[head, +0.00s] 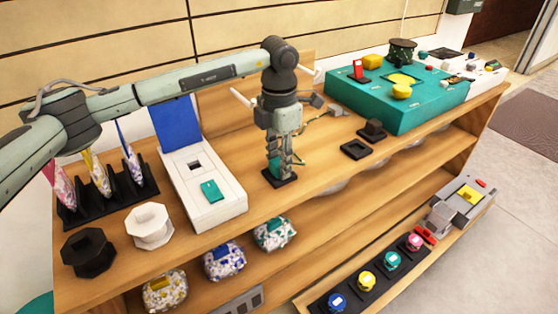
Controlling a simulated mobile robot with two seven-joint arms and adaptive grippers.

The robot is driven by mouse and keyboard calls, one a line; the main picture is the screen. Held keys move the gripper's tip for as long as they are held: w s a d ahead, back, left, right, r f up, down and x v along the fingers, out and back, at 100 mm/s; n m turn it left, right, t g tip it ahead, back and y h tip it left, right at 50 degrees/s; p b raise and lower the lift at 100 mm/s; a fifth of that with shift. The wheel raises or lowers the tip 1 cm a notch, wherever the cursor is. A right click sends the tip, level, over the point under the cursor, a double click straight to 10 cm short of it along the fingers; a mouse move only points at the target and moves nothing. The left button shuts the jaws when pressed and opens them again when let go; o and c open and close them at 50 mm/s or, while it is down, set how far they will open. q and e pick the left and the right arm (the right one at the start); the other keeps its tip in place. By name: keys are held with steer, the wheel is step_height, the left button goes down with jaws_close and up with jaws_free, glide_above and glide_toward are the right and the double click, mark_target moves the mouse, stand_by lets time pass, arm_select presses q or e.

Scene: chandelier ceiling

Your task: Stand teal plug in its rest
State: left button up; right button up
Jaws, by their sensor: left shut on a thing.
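My left gripper (279,160) points straight down over the middle of the shelf top, with its fingers shut on the teal plug (274,165). Only a small part of the plug shows, since the fingers cover most of it. Right below is a low black square rest (285,182) on the wood. The plug's lower end is at or just over the rest; I cannot tell whether it is seated. My right gripper is not in view.
A white box with a raised blue lid (175,124) and a teal slab (211,192) stands left. A black square frame (356,150) and dark block (373,130) lie right, before a large teal box (398,103). White (150,226) and black (88,253) spools stand front left.

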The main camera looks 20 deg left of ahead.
arm_select(q)
steer(key=o, duration=1.1)
steer(key=shift+c, duration=0.2)
steer(key=shift+c, duration=1.1)
steer(key=shift+r+p, duration=2.6)
steer(key=shift+r, duration=1.9)
